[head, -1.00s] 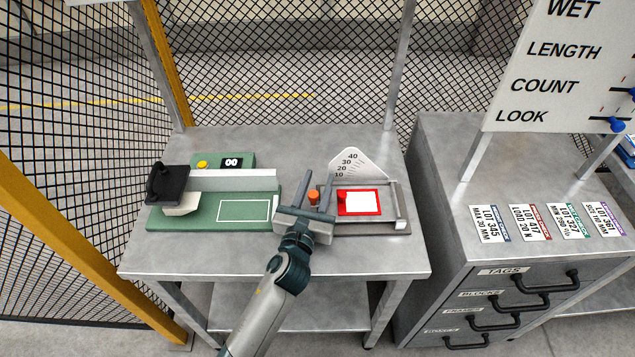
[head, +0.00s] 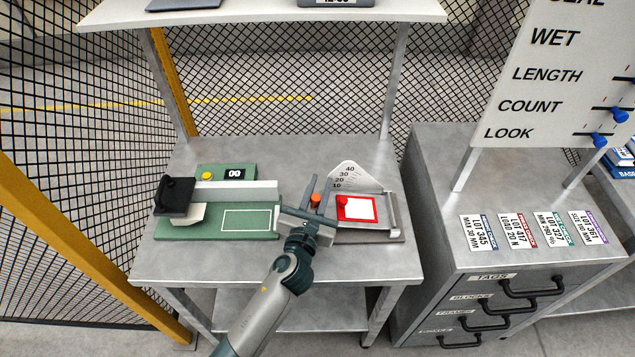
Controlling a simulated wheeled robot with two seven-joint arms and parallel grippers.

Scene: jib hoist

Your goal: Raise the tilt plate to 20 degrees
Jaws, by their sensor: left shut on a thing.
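The tilt device sits on the right half of the metal bench. Its tilt plate (head: 382,217) carries a red-edged white card (head: 359,208) and looks low and close to flat; its exact angle cannot be read. A white fan-shaped scale (head: 348,174) marked 10 to 40 stands behind it. An orange knob (head: 315,199) is at the device's left side. My left gripper (head: 314,196) reaches in from the front and is shut on the orange knob, with a finger on each side. It hides the device's left edge. My right gripper is out of view.
A green fixture (head: 188,225) with a black handle block (head: 175,195), yellow button and 00 display stands just left of my gripper. A drawer cabinet (head: 435,215) with lot tags is at the right. An upper shelf (head: 270,14) overhangs the bench. The bench front is clear.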

